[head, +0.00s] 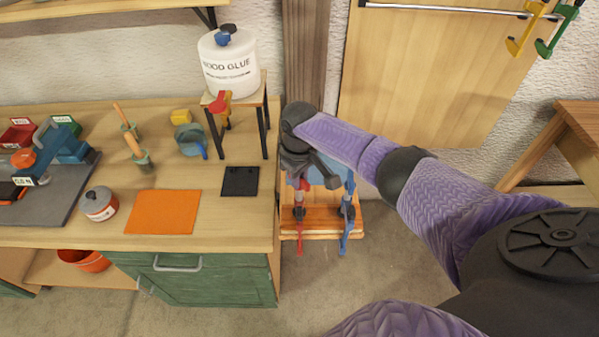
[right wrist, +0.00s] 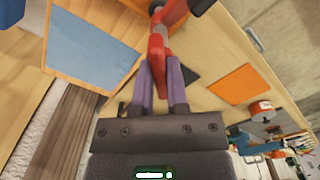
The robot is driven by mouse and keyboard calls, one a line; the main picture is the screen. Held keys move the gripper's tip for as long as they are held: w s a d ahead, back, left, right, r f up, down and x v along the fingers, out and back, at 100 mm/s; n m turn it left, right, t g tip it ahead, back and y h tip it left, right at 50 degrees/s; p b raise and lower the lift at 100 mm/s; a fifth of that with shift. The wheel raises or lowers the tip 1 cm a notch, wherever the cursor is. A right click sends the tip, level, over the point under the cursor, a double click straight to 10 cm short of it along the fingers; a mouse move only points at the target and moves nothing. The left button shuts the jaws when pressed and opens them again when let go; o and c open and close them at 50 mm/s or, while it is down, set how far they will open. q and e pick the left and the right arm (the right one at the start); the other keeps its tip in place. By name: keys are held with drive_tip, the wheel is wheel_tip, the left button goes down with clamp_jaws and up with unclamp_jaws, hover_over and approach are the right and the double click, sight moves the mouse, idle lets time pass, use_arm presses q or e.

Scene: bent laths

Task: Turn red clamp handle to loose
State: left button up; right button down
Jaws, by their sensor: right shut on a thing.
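The red clamp (head: 299,190) stands beside the blue clamp (head: 347,212) over a small wooden stand right of the workbench. In the right wrist view the red clamp's part (right wrist: 157,45) runs between the purple fingers of my right gripper (right wrist: 159,66), which is shut on it. In the head view my right gripper (head: 312,168) is above the clamps, and its dark body hides the top of the red clamp and the fingertips. I cannot make out the handle's turn position. My left gripper is not in view.
The workbench (head: 225,232) edge is close on the left. A small table holding a white glue tub (head: 228,65) stands on it, with an orange mat (head: 163,212) and a black mat (head: 240,181). A wooden panel (head: 430,75) is behind my arm. Floor in front is clear.

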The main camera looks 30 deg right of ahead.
drive_tip(key=n, duration=0.5)
drive_tip(key=shift+s+f+p, duration=0.15)
drive_tip(key=shift+p, duration=0.2)
drive_tip(key=shift+n, duration=1.9)
drive_tip(key=shift+w, duration=0.2)
drive_tip(key=c, duration=0.6)
unclamp_jaws()
drive_tip(key=shift+c, duration=0.2)
wheel_tip(320, 180, up, 10)
drive_tip(key=shift+r+p, duration=0.1)
drive_tip(key=shift+p, duration=0.95)
